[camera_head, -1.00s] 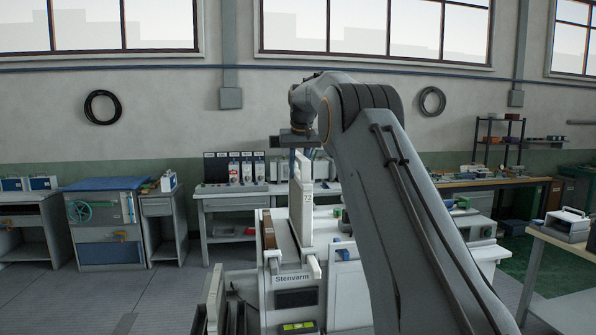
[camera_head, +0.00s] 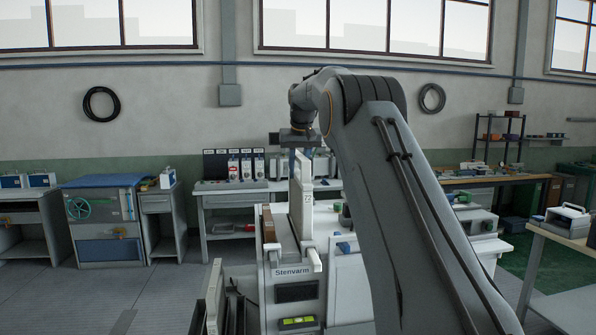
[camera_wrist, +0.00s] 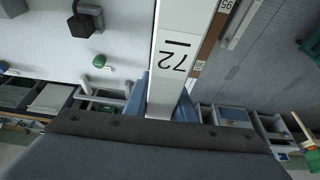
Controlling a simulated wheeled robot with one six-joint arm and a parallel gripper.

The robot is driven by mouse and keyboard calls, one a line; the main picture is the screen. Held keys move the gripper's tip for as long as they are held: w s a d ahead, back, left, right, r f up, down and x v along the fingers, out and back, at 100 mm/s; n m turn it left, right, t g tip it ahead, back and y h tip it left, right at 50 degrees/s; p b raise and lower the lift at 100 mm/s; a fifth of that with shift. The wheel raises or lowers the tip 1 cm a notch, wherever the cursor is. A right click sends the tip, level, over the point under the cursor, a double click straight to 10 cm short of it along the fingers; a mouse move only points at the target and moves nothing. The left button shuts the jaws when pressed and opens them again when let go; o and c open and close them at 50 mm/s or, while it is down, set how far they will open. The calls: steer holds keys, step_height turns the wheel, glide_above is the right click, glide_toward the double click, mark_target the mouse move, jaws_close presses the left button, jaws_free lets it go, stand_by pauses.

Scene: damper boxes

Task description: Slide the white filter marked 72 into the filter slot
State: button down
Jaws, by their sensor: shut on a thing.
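The white filter marked 72 (camera_head: 307,212) is a tall thin panel, upright above the grey-white Stenvarm unit (camera_head: 292,262). My gripper (camera_head: 302,155) is shut on its upper end. In the wrist view my gripper (camera_wrist: 167,100) has blue fingers on both sides of the white filter (camera_wrist: 178,50), whose 72 label reads rotated. In the head view the filter's lower end overlaps the top of the unit. I cannot tell whether it is inside the slot; the slot opening is hidden by the filter.
A brown-edged panel (camera_head: 268,226) stands at the unit's left; in the wrist view a brown strip (camera_wrist: 207,48) with small labels lies right beside the filter. A dark panel rack (camera_head: 216,300) stands front left. A bench (camera_head: 226,196) is behind, and a side table (camera_head: 565,238) is at the right.

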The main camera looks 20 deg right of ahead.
step_height(320, 180, down, 7)
steer(key=b, duration=0.4)
stand_by(0.6)
steer(key=shift+f+b, duration=1.95)
steer(key=shift+f, duration=2.05)
